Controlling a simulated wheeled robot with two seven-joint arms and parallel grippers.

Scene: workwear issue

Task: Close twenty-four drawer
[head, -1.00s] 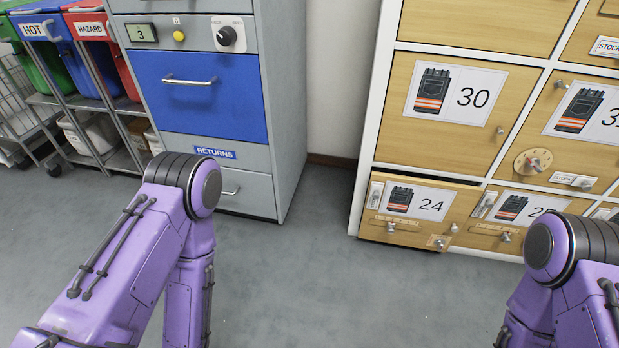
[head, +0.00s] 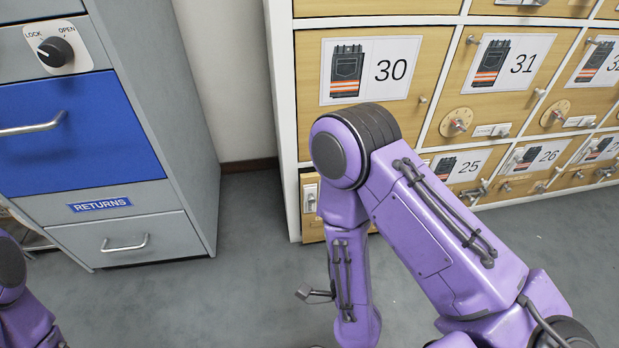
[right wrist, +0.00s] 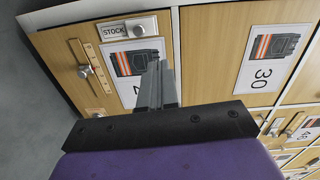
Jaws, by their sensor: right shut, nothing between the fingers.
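The twenty-four drawer (head: 311,228) is at the bottom left of the wooden cabinet. In the head view my right arm hides most of its front; only its left part with a small latch shows. In the right wrist view its front (right wrist: 60,52) shows sideways, with a "STOCK" tag, a number card partly covered, and a knob plate. My right gripper (right wrist: 158,75) is shut and empty, its fingers in front of the number card; I cannot tell if they touch. How far the drawer stands out cannot be told now. My left gripper is outside the head view.
Door 30 (head: 423,97) is above the drawer, and the front marked 25 (head: 438,176) is to its right. A grey cabinet with a blue front (head: 75,130) stands at the left. Grey floor (head: 245,265) lies open between the two cabinets.

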